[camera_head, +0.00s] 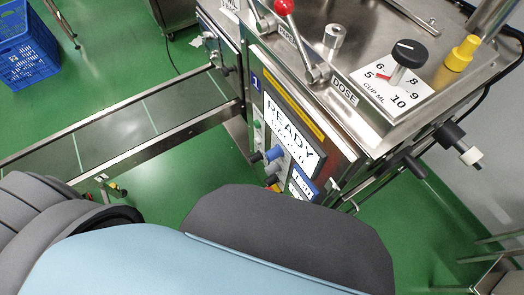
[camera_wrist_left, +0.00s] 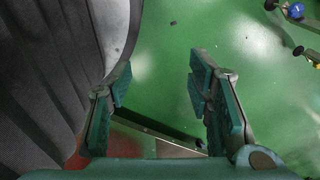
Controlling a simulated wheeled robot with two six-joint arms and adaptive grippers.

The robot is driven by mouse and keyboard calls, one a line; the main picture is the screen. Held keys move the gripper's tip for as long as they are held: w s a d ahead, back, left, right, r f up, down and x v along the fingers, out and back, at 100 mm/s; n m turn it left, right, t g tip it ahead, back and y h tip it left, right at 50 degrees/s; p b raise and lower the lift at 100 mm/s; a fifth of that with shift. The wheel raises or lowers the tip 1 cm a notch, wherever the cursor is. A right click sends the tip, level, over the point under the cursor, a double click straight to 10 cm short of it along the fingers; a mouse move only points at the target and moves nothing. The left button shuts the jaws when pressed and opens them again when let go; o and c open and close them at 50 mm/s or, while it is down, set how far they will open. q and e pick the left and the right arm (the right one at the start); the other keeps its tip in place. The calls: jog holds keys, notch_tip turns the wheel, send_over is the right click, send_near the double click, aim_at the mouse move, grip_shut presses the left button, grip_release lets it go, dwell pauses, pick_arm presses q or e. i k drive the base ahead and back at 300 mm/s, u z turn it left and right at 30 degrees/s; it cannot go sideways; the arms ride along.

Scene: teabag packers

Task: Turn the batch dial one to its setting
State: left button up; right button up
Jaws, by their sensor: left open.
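A machine stands at the upper right of the head view. Its front panel (camera_head: 282,134) carries a number 1 and a READY sign. Below the sign are a blue knob (camera_head: 273,153), a grey knob (camera_head: 272,168) and small buttons. I cannot tell which is the batch dial; lower panel parts are hidden behind my own arm. A black knob (camera_head: 409,53) stands on a white CUP ML scale plate on the machine top. In the left wrist view my left gripper (camera_wrist_left: 160,88) is open and empty over green floor. It does not show in the head view, nor does my right gripper.
A conveyor (camera_head: 120,130) runs from the machine to the lower left. A blue crate (camera_head: 24,50) is at the upper left.

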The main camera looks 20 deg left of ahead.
aim_at(258, 156)
jog(key=z, duration=0.05)
jog(key=k, duration=0.45)
jog(key=u, duration=0.35)
jog(key=i, duration=0.45)
jog(key=u, duration=0.4)
